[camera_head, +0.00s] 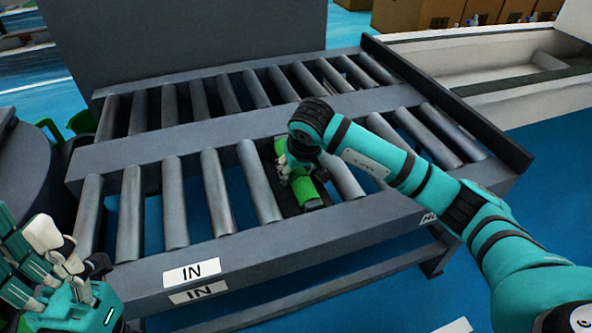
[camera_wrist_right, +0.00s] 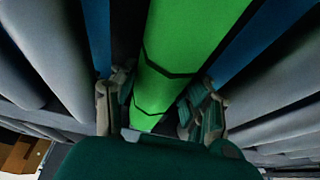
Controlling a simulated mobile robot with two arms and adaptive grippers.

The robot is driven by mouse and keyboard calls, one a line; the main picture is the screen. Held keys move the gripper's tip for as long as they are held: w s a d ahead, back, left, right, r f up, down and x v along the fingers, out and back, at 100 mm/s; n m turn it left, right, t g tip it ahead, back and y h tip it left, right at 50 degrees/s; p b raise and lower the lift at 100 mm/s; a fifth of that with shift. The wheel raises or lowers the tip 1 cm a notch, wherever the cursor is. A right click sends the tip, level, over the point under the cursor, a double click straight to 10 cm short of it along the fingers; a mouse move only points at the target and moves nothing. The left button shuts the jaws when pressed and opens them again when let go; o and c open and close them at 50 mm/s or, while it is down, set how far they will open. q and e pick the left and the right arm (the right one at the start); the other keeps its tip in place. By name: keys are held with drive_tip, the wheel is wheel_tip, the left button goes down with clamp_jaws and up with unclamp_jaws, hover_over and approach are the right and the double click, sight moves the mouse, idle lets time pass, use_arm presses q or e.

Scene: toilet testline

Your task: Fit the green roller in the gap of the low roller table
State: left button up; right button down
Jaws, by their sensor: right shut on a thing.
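The green roller (camera_head: 307,191) lies lengthwise between the grey rollers in the front row of the low roller table (camera_head: 350,219). Its far end is by the middle beam and its near end by the front rail. I cannot tell whether its ends are seated. My right gripper (camera_head: 287,166) is shut on it from above and partly hides it. In the right wrist view the green roller (camera_wrist_right: 190,40) runs between the two fingers of my right gripper (camera_wrist_right: 162,85). My left gripper (camera_head: 62,255) is at the lower left, empty, with its fingers apart.
Grey rollers (camera_head: 215,190) flank the green one, with blue floor showing between them. A dark side rail (camera_head: 450,105) bounds the table at right, and a grey panel (camera_head: 190,40) stands behind. A dark round bin (camera_head: 30,165) is close at left. Cardboard boxes (camera_head: 405,14) are far back.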

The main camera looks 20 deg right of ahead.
drive_tip(key=c, duration=0.6)
unclamp_jaws()
